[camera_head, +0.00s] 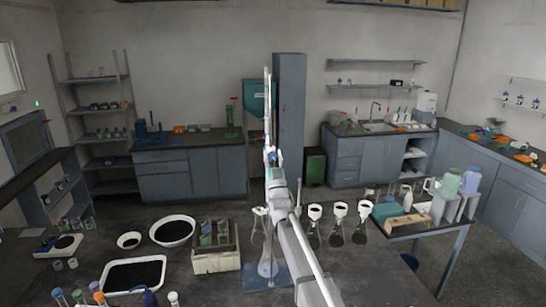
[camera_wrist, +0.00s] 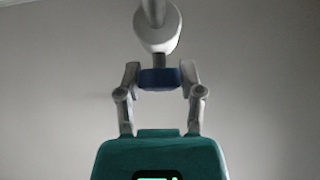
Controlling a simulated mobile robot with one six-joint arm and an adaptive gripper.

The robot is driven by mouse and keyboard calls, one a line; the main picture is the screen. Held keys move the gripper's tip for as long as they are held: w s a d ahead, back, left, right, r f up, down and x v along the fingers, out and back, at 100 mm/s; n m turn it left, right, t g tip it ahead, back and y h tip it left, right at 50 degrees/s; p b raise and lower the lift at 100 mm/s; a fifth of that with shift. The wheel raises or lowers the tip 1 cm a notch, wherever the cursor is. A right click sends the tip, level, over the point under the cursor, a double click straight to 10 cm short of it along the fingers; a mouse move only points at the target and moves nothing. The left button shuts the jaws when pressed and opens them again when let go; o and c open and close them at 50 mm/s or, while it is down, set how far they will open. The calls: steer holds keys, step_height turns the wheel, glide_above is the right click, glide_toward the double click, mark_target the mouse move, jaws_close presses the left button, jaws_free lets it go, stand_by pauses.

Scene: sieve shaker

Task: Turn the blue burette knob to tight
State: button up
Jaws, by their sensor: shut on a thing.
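The blue burette knob (camera_wrist: 160,78) sits between the two fingertips of my gripper (camera_wrist: 160,76) in the wrist view. My gripper is shut on the knob, with a grey finger at each side. A pale round burette part (camera_wrist: 157,32) stands just beyond the knob. In the head view the burette (camera_head: 268,100) is a thin, pale upright tube. My arm reaches up to it from the lower right, and my gripper (camera_head: 272,158) is at its lower part. The knob's turn angle cannot be told. My arm hides part of the stand.
A flask (camera_head: 268,262) stands under the burette on the dark bench (camera_head: 210,288). Flasks with white funnels (camera_head: 315,212) stand close to the right of my arm. A box with a divided top (camera_head: 215,262) and a white bowl (camera_head: 172,230) are at the left.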

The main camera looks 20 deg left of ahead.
steer(key=shift+m+t+h, duration=0.6)
steer(key=shift+m+h, duration=0.5)
steer(key=shift+m, duration=0.1)
steer(key=shift+c, duration=0.2)
steer(key=m+t+h, duration=0.1)
steer(key=m+h, duration=0.2)
steer(key=m+h+p, duration=0.1)
steer(key=m+h, duration=0.2)
steer(key=shift+r+m+t, duration=0.15)
steer(key=shift+m+t, duration=0.25)
steer(key=shift+w+m+g+h+p, duration=0.1)
steer(key=shift+m+g+h+p, duration=0.25)
steer(key=shift+m+h, duration=1.25)
steer(key=shift+m+g+h+p, duration=0.15)
steer(key=shift+m+h+p, duration=0.35)
steer(key=shift+m+h, duration=1.1)
steer(key=shift+d, duration=0.1)
steer(key=o, duration=1.2)
steer(key=shift+f, duration=0.2)
steer(key=shift+c, duration=0.2)
steer(key=shift+n+y+b, duration=0.35)
steer(key=shift+n+y, duration=0.15)
steer(key=shift+y, duration=0.3)
